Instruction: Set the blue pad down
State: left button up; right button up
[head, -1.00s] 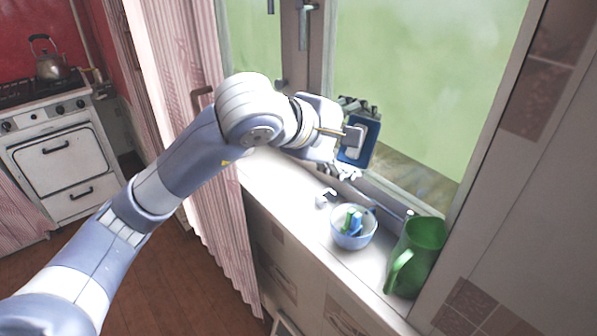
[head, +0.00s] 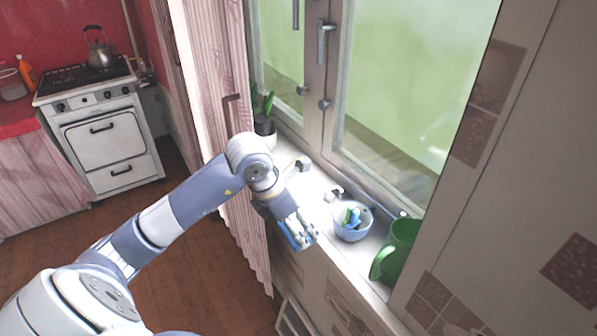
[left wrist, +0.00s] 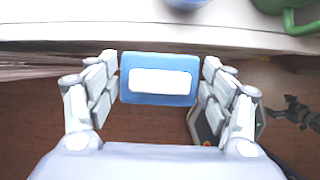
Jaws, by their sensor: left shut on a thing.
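The blue pad (left wrist: 125,86) has a white rectangle on its face. It is between the fingers of my left gripper (left wrist: 160,85), which is shut on it, in the left wrist view. In the head view the blue pad (head: 297,239) shows only in part at the fingers of my left gripper (head: 300,230). The gripper is in front of the windowsill counter (head: 312,200), off its front edge, with wooden floor behind the pad in the left wrist view. My right gripper is not in view.
A blue bowl (head: 352,232) with small blue and green items stands on the sill. A green pitcher (head: 397,252) stands right of it. A potted plant (head: 264,122) is at the sill's far end. A pink curtain (head: 215,110) hangs left of the counter.

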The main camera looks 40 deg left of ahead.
pick_arm(q)
jog(key=shift+s+a+f, duration=0.1)
jog(key=shift+s, duration=0.1)
jog(key=shift+w, duration=0.1)
jog(key=p, duration=0.5)
send_near(311, 201)
jog(key=shift+w+d+f, duration=0.2)
jog(key=shift+w, duration=0.25)
jog(key=shift+w+d+f, duration=0.15)
jog(key=shift+w+d, duration=0.05)
jog(key=shift+w, duration=0.25)
jog(key=shift+f+p, duration=0.35)
jog(key=shift+p, duration=0.05)
notch_tip(311, 201, down, 3)
jog(key=shift+r+p, duration=0.1)
jog(key=shift+p, duration=0.4)
jog(key=shift+a, duration=0.1)
